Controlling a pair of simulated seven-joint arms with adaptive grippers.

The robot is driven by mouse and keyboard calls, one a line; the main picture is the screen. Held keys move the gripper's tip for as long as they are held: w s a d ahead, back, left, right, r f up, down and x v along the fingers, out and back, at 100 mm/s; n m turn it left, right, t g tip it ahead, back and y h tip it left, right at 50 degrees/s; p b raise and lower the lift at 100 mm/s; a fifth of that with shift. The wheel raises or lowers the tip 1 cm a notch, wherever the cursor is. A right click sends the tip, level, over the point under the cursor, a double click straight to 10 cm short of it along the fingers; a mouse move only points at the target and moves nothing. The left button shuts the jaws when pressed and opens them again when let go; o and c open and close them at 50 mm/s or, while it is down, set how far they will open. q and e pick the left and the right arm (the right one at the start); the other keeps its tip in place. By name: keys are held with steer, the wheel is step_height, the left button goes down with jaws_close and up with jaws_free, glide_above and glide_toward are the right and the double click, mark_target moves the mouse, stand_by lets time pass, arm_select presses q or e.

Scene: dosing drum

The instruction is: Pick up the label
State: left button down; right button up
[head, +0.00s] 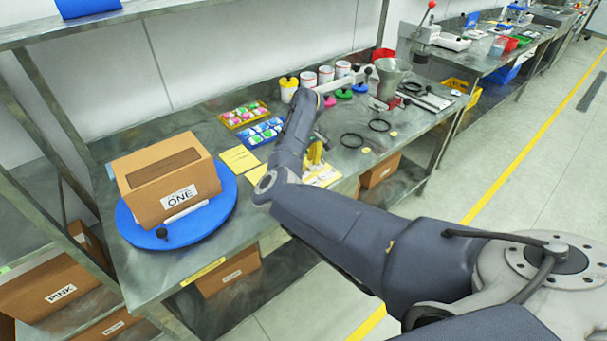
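I cannot tell for certain which thing is the label. A white label reading "ONE" (179,197) is on the front of a cardboard box (140,208), which stands on a blue round turntable (222,212). A plain white strip (187,213) lies low in front of the box. A yellow sheet (240,159) lies on the bench, and more yellow sheets (325,177) lie partly behind my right arm. My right gripper (318,140) is mostly hidden behind my forearm, near a small yellow object (313,154); its fingers cannot be made out. My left gripper is out of view.
Trays of coloured pieces (245,115), white cups (326,74) and a metal funnel (390,78) stand toward the back of the metal bench (185,140). Black rings (352,140) lie right of my forearm.

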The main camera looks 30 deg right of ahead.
steer(key=shift+f, duration=0.95)
steer(key=shift+o, duration=0.4)
jaws_close()
